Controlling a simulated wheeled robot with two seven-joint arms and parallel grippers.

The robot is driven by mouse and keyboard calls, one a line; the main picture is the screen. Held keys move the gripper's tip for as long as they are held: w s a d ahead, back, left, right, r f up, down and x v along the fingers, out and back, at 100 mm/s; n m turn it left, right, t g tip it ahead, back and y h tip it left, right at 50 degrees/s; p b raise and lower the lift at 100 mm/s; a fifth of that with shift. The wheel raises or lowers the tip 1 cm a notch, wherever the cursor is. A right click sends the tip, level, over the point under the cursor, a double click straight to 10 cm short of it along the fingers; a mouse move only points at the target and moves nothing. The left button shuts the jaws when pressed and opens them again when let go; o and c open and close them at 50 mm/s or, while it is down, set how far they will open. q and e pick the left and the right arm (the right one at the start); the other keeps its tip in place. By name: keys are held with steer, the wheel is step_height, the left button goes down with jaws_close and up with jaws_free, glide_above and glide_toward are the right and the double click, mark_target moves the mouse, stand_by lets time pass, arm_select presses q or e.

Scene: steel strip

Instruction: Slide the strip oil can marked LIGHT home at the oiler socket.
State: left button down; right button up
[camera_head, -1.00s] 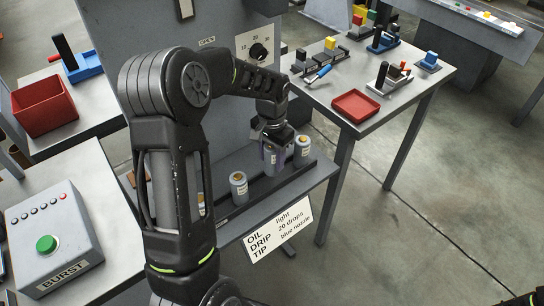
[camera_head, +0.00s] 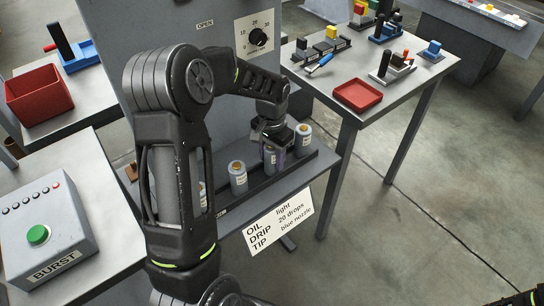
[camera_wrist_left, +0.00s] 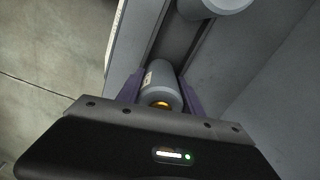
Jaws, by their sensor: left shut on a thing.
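My left gripper (camera_head: 272,142) is shut on a grey oil can (camera_head: 270,158) with a pale label, at the ledge in front of the grey panel. In the left wrist view the held can (camera_wrist_left: 160,82), with an orange-yellow tip, lies between the purple fingers. One can (camera_head: 303,140) stands just right of the gripper and another (camera_head: 238,178) to its left; a further one is partly hidden behind my arm. The can labels are too small to read. I cannot make out the oiler socket. My right gripper is not in view.
A card (camera_head: 277,218) on the ledge's front reads OIL light, DRIP 20 drops, TIP blue nozzle. A dial (camera_head: 258,38) is on the panel. A BURST button box (camera_head: 45,230) is at left. A red tray (camera_head: 358,95) lies on the right table.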

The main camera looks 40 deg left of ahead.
arm_select(q)
steer(key=c, duration=0.7)
jaws_free()
steer(key=shift+r, duration=0.15)
step_height(320, 180, up, 8)
steer(key=shift+f+b, duration=0.2)
steer(key=shift+b, duration=0.15)
